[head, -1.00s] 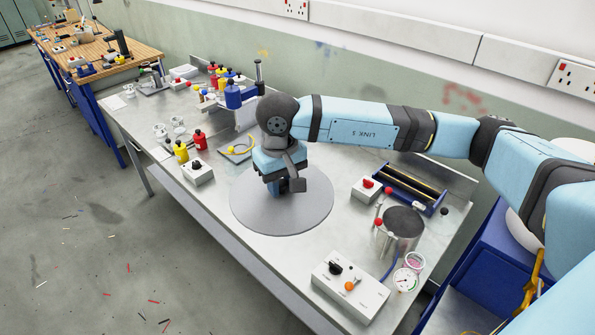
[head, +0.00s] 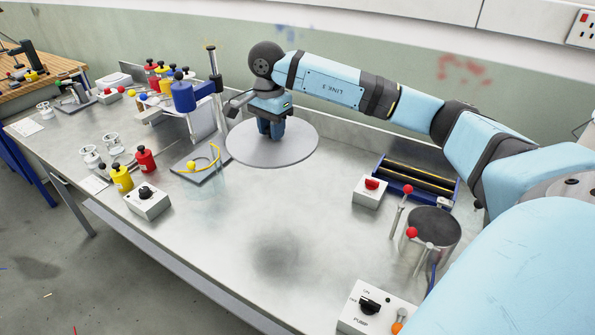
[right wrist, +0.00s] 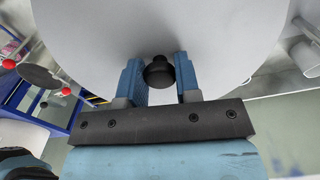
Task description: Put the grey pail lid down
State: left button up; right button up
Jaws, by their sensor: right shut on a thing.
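The grey pail lid (head: 272,152) is a flat round disc, roughly level, towards the back of the metal bench. A soft dark shadow lies on the bench well in front of it, so it looks held up in the air. My right gripper (head: 270,128) is above the lid, pointing down, shut on its knob. In the right wrist view, the black knob (right wrist: 158,71) sits between my two blue fingers (right wrist: 158,82), and the lid (right wrist: 215,40) fills most of the picture. My left gripper is not in view.
The bench (head: 300,225) is clear in its middle. A blue bottle (head: 183,96) on a stand and a yellow tube (head: 205,163) are left of the lid. Red and yellow bottles are front left. A red-button box (head: 370,191), dark-topped cylinder (head: 434,228) and pump box (head: 372,308) are right.

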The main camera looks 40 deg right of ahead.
aim_at(298, 123)
jog(key=d+f+m+b, duration=0.1)
jog(key=d+m, duration=0.1)
jog(key=d+f+m+b, duration=0.2)
jog(key=d, duration=0.1)
jog(key=d+f+m+b, duration=0.1)
jog(key=d+m+b, duration=0.1)
jog(key=d, duration=0.1)
jog(key=shift+w+d+f+m, duration=0.15)
jog(key=shift+w+d+m, duration=0.1)
jog(key=shift+m, duration=0.15)
jog(key=shift+d+m, duration=0.25)
jog(key=shift+m, duration=0.05)
jog(key=shift+d+f, duration=0.1)
jog(key=shift+f, duration=0.3)
notch_tip(298, 123, down, 14)
jog(key=shift+f+b, duration=0.2)
jog(key=shift+b, duration=0.15)
jog(key=shift+f, duration=2.35)
jog(key=o, duration=1)
jog(key=shift+f, duration=0.15)
